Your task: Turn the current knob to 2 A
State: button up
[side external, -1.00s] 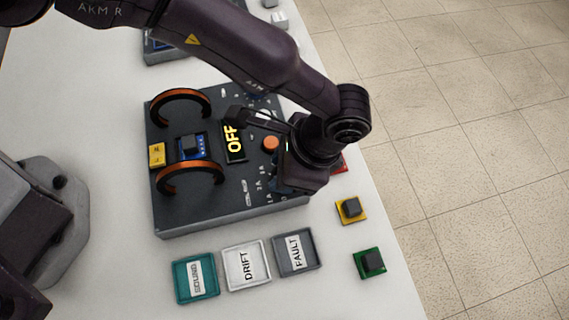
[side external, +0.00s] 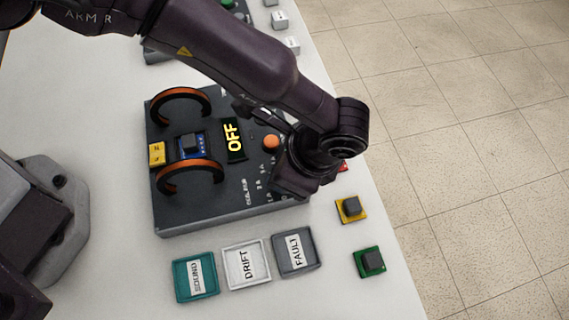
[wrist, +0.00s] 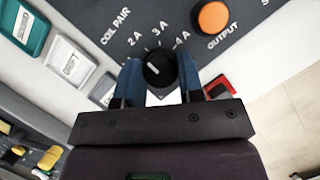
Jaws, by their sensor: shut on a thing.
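The current knob (wrist: 159,68) is black and round with a short white pointer line. It sits between the two blue fingers of my gripper (wrist: 160,78), which is shut on it. In the wrist view the pointer slants to the upper left; I cannot tell exactly which mark it meets. The labels 2 A (wrist: 134,37), 3 A (wrist: 158,27) and 4 A (wrist: 182,40) arc above the knob. In the side external view my wrist hides the knob on the dark coil panel (side external: 215,215). The panel's display (side external: 233,138) reads OFF.
An orange output button (wrist: 212,17) is close to the right of the knob. Two copper coil rings (side external: 190,177) stand on the panel. Trays labelled SOUND (side external: 195,295), DRIFT (side external: 245,285) and FAULT (side external: 296,270) lie in front. Yellow (side external: 351,209) and green (side external: 369,262) blocks sit right.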

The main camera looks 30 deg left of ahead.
jog(key=o, duration=0.9)
jog(key=v, duration=1.3)
jog(key=shift+a+r, duration=0.1)
jog(key=a+r+n+h, duration=0.1)
jog(key=a+r+n, duration=0.25)
jog(key=a, duration=0.45)
jog(key=a+r+n+t+h, duration=0.1)
jog(key=a+r+n+h, duration=0.1)
jog(key=a+r, duration=0.4)
jog(key=a+r+n+h, duration=0.1)
jog(key=a+r+n, duration=0.2)
jog(key=a, duration=0.6)
jog(key=s+a+r+n+t, duration=0.1)
jog(key=s+a+r+n, duration=0.1)
jog(key=a, duration=0.3)
jog(key=s+a+r+n+t, duration=0.1)
jog(key=s+a+n+t, duration=0.1)
jog(key=s+a, duration=0.3)
jog(key=s+a+r+n+t, duration=0.2)
jog(key=s+a+n, duration=0.1)
jog(key=a, duration=0.4)
jog(key=shift+s+a+r+n+h, duration=0.1)
jog(key=shift+s+r+n+h, duration=0.15)
jog(key=shift+r+h, duration=0.1)
